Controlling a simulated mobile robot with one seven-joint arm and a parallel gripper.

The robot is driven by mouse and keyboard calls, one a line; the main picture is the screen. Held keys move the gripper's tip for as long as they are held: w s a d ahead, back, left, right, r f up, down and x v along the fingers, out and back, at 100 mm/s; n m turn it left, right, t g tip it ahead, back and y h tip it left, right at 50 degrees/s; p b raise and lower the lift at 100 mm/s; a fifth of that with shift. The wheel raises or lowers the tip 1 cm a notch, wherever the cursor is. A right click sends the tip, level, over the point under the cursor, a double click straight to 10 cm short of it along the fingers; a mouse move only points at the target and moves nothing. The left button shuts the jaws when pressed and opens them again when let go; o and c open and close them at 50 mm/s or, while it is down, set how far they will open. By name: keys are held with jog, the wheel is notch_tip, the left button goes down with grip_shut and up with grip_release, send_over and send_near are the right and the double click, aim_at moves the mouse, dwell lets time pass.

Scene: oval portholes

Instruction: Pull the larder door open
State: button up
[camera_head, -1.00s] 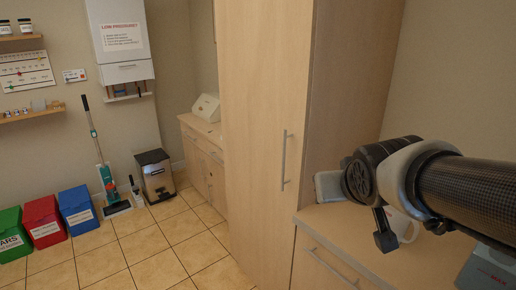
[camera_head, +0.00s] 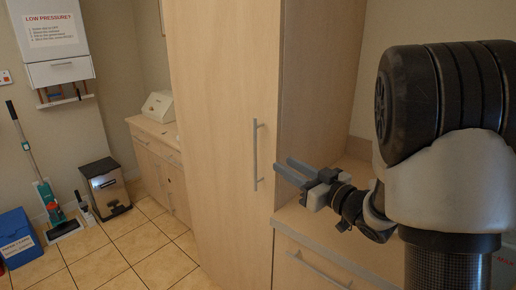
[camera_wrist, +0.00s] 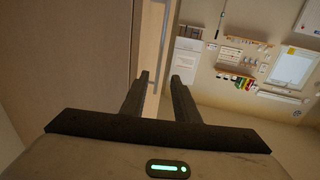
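The larder door (camera_head: 215,120) is a tall light-wood panel and looks closed in the head view. Its handle (camera_head: 255,155) is a slim upright metal bar near the door's right edge. My gripper (camera_head: 281,164) is just right of the handle's lower part, fingers pointing at it, with a small gap in the picture. In the wrist view my gripper (camera_wrist: 160,77) has its two dark fingers apart with nothing held. A thin pale upright bar (camera_wrist: 161,45), apparently the handle, shows beyond and between the fingertips. The exact distance to it is unclear.
A worktop with drawers (camera_head: 325,262) stands right of the larder, below my arm. A metal bin (camera_head: 105,187), a blue box (camera_head: 15,238) and a mop (camera_head: 48,197) stand at the left. Tiled floor (camera_head: 125,250) in front of the larder is clear.

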aim_at(256, 148)
jog(key=p+x, duration=0.1)
jog(key=x, duration=1.3)
jog(key=shift+w+a, duration=0.25)
jog(key=shift+w, duration=0.05)
grip_shut()
